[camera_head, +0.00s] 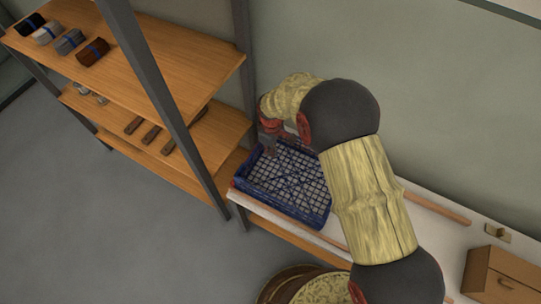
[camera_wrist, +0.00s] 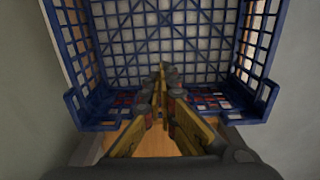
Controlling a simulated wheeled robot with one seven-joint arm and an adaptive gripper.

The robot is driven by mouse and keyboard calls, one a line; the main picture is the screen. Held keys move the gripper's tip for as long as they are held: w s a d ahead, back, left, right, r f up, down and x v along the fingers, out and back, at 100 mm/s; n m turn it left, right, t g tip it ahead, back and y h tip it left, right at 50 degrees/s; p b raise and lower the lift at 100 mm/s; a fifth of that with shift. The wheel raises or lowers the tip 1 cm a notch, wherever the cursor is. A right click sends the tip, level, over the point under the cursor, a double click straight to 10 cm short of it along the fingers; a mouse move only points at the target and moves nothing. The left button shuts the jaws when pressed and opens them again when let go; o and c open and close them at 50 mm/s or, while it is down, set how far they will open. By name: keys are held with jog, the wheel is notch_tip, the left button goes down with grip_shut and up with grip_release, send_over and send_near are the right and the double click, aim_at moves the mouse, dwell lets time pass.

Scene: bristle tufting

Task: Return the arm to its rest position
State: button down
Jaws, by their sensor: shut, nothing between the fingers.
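My arm reaches from the lower right of the head view, up and over to the left. My gripper (camera_head: 270,149) is at the back left of a blue lattice crate (camera_head: 278,207), above or at its rim. In the wrist view my gripper (camera_wrist: 162,85) has its fingers closed together, with nothing seen between them. The crate (camera_wrist: 66,48) fills the upper part of that view, its open lattice floor facing the camera. I cannot tell whether the fingers touch the crate.
The crate stands on a pale bench top (camera_head: 447,231). A wooden shelf unit (camera_head: 165,50) with grey posts stands close on the left, holding several banded bundles. A wall is behind.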

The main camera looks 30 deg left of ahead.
notch_tip(320, 180, up, 2)
jog(key=shift+r, duration=0.2)
jog(key=shift+s, duration=0.1)
jog(key=s+d+m+g+h, duration=0.1)
jog(key=s+d+m, duration=0.2)
jog(key=s+d, duration=0.2)
jog(key=s+d+r+m+t, duration=0.2)
jog(key=d+r+m, duration=0.3)
jog(key=d+r, duration=0.7)
jog(key=s+d+r+m+t, duration=0.2)
jog(key=s+d+r+m, duration=0.3)
jog(key=d+r, duration=0.8)
jog(key=s+d+r+m+t+y, duration=0.1)
jog(key=d+r+m, duration=0.4)
jog(key=d+r, duration=0.7)
jog(key=s+d+t, duration=0.1)
jog(key=s+d, duration=0.1)
jog(key=d, duration=0.1)
jog(key=shift+s+r+t, duration=0.25)
jog(key=shift+s+t, duration=0.05)
jog(key=shift+s, duration=0.1)
jog(key=shift+d, duration=0.15)
